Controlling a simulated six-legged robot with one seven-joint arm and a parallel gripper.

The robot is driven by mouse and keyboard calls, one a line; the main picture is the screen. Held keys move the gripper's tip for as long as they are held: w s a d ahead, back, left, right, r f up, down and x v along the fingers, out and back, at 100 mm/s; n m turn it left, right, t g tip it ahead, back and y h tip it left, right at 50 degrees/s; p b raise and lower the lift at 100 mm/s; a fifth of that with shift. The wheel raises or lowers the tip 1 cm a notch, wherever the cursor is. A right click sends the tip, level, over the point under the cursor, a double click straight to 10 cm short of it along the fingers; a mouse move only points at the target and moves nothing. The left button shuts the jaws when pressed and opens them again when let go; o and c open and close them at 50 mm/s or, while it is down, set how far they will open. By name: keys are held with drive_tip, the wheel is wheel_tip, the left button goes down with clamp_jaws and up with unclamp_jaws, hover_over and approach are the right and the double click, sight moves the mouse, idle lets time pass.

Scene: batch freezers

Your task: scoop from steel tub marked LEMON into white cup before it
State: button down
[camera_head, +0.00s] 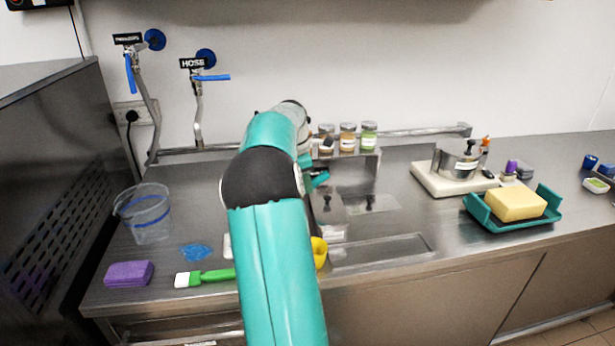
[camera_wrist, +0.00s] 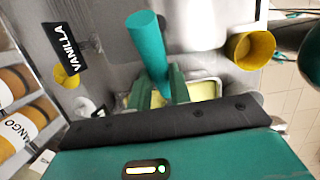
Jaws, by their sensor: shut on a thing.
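My gripper (camera_wrist: 161,82) is shut on the teal handle of a scoop (camera_wrist: 147,42) in the wrist view. The scoop's head is hidden. A tub with pale yellow contents (camera_wrist: 203,91) shows just behind the fingers; no label on it is readable. I cannot tell whether the scoop touches the contents. A black VANILLA sign (camera_wrist: 64,48) is at the upper left. No LEMON marking is legible in either view. A white object (camera_head: 227,246), perhaps the white cup, is mostly hidden behind my arm in the head view.
A yellow cup (camera_wrist: 250,47) stands at the wrist view's upper right and by the counter's front edge (camera_head: 320,252). A teal tray (camera_head: 550,213) is right. Jars (camera_head: 347,138) stand behind.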

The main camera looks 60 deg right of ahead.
sight(315, 179)
drive_tip(key=shift+w+a+f, duration=0.15)
drive_tip(key=shift+f, duration=0.05)
drive_tip(key=shift+s+d+f+t+y, duration=0.3)
drive_tip(key=shift+s+d+f+t, duration=0.05)
drive_tip(key=shift+s+t, duration=0.05)
drive_tip(key=shift+w+a+r, duration=0.2)
drive_tip(key=shift+r, duration=0.35)
drive_tip(key=shift+s+d+r, duration=0.15)
drive_tip(key=shift+d+r, duration=0.05)
drive_tip(key=shift+r, duration=1.05)
drive_tip(key=shift+s+d+r, duration=0.1)
drive_tip(key=shift+s, duration=0.1)
drive_tip(key=shift+s+d+t+y, duration=0.4)
drive_tip(key=shift+t+y, duration=0.4)
drive_tip(key=shift+s+d+t+y, duration=0.15)
drive_tip(key=shift+t+y, duration=0.45)
drive_tip(key=shift+t, duration=0.1)
drive_tip(key=shift+s, duration=0.1)
